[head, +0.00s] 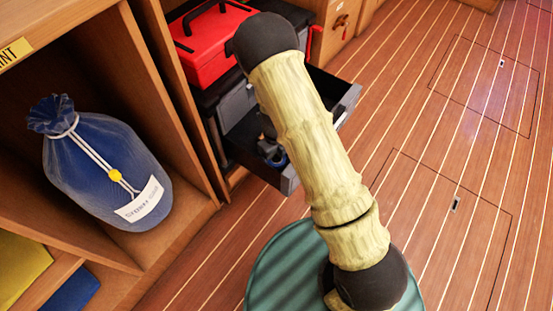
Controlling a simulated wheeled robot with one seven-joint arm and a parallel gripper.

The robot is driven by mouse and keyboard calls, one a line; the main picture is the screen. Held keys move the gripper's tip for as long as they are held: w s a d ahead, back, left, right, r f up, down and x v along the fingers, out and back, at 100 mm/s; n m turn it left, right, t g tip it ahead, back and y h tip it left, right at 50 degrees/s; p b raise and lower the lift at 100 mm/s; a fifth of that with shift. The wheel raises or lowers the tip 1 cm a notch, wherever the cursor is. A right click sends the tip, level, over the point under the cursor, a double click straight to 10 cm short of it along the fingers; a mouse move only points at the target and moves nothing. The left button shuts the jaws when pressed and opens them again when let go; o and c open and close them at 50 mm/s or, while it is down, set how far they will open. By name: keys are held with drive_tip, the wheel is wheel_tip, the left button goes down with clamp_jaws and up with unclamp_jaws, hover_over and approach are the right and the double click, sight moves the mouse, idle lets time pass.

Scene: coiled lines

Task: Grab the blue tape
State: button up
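My arm, in a pale yellow sleeve with black joints, crosses in front of the drawer. My gripper cannot be made out in this view, so its state and its distance from the tape do not show.
A red toolbox (212,45) sits on dark grey cases in the cabinet above the drawer. A blue drawstring bag (90,160) lies in the left wooden compartment. Yellow (20,265) and blue (72,292) items lie below. The striped wooden floor (420,130) at right is clear.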

drive_tip(key=c, duration=1.1)
drive_tip(key=shift+o, duration=0.2)
drive_tip(key=shift+r, duration=0.1)
wheel_tip(320, 180, up, 10)
drive_tip(key=p, duration=0.7)
